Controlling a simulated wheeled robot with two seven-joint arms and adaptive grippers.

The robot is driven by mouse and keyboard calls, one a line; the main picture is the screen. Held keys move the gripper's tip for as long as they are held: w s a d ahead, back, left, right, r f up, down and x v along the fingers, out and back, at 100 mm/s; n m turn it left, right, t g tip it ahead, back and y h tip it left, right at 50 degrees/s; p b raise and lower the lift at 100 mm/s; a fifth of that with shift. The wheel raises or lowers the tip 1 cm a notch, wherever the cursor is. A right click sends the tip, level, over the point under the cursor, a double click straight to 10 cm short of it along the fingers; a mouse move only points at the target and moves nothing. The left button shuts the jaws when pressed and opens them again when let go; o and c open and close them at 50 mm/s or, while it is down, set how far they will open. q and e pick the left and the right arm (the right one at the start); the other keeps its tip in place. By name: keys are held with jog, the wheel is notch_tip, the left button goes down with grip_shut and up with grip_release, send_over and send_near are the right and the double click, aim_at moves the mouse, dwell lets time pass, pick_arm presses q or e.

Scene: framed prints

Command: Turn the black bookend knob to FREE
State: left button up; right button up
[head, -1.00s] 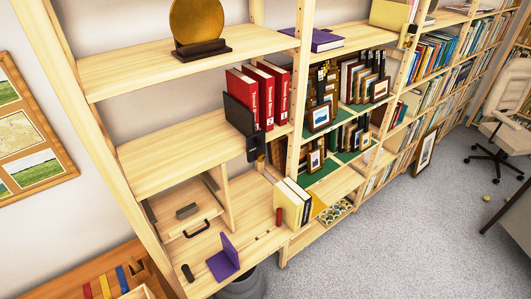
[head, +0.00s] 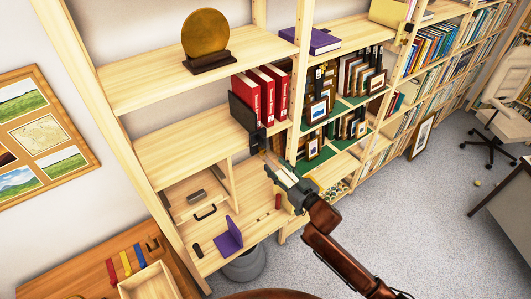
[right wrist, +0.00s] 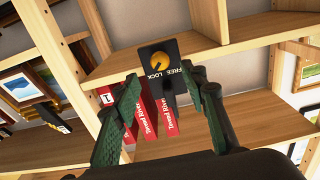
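The black bookend (head: 243,112) stands against red binders (head: 267,92) on the middle shelf. Its black plate (right wrist: 172,76) hangs at the shelf edge and shows a round gold knob (right wrist: 158,61) with the words FREE and LOCK in the right wrist view. I cannot tell for sure which word the knob points to. My right gripper (head: 280,168) is just below and in front of the plate. In the right wrist view its green fingers (right wrist: 160,79) are spread, one each side of the plate, with nothing between them touching. My left gripper is out of view.
A gold disc (head: 206,36) stands on the top shelf. Framed prints (head: 318,112) fill the bay to the right. The floor in front is clear.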

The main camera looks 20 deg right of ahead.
aim_at(264, 153)
jog(key=p+x, duration=0.1)
jog(key=x, duration=0.6)
jog(key=shift+w+f, duration=0.1)
jog(key=shift+w, duration=0.15)
jog(key=shift+c, duration=0.5)
grip_shut()
